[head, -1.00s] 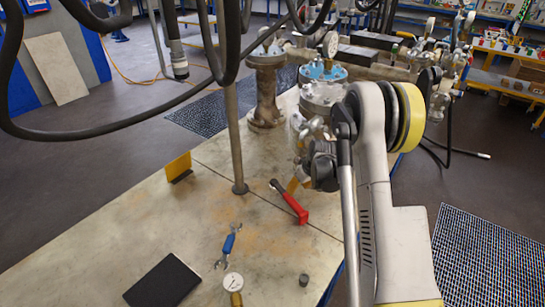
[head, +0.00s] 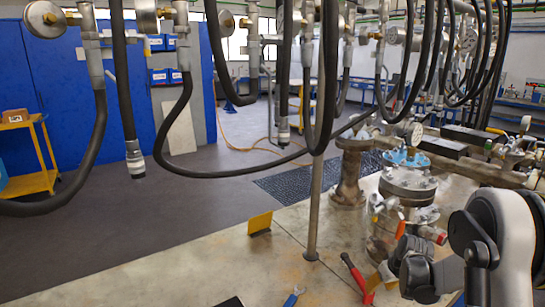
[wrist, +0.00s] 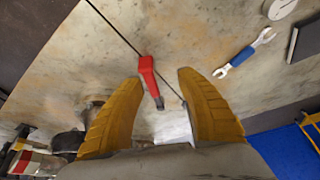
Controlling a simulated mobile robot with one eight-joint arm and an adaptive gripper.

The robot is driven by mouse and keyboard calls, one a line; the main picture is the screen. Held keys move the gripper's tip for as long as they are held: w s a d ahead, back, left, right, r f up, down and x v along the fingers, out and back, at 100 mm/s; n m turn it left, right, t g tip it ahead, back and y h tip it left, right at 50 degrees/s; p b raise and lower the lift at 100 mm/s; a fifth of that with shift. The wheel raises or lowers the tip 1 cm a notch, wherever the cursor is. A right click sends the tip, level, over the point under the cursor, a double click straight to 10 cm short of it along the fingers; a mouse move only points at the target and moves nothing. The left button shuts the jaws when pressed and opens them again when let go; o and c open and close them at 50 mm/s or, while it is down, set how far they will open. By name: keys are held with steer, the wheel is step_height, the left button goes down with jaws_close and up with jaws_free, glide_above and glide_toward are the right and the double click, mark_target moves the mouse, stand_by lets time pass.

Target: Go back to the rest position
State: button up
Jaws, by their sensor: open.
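My gripper (wrist: 158,80) shows in the wrist view with its two yellow fingers spread apart and nothing held between them. In the head view my gripper (head: 384,277) is at the lower right, pointing toward the table, with part of it cut off or hidden by my arm. A red-handled tool (wrist: 148,72) lies on the table below and beyond the fingertips, apart from them as far as I can tell. It also shows in the head view (head: 354,272). A flanged vessel (head: 405,185) with a blue top stands just beyond my arm.
The metal table (head: 210,265) holds a yellow plate (head: 260,223) and an upright post (head: 314,210). A blue-handled wrench (wrist: 241,55) and a round gauge (wrist: 281,8) lie on it. Black hoses (head: 190,130) hang across the upper head view. Open floor (head: 130,220) lies to the left.

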steer(key=s+a+r+t, duration=0.1)
steer(key=s+a+r, duration=0.45)
steer(key=r, duration=0.35)
steer(key=s+a+r, duration=0.4)
steer(key=s+r, duration=0.2)
steer(key=r, duration=0.3)
steer(key=s+a+r+m, duration=0.1)
steer(key=s+a+r, duration=0.1)
steer(key=s, duration=0.8)
steer(key=s+a+r+m+t, duration=0.1)
steer(key=s+a, duration=0.3)
steer(key=s, duration=0.5)
steer(key=shift+s+r+t+h, duration=0.3)
steer(key=shift+s+r+h, duration=0.1)
steer(key=shift+r, duration=0.05)
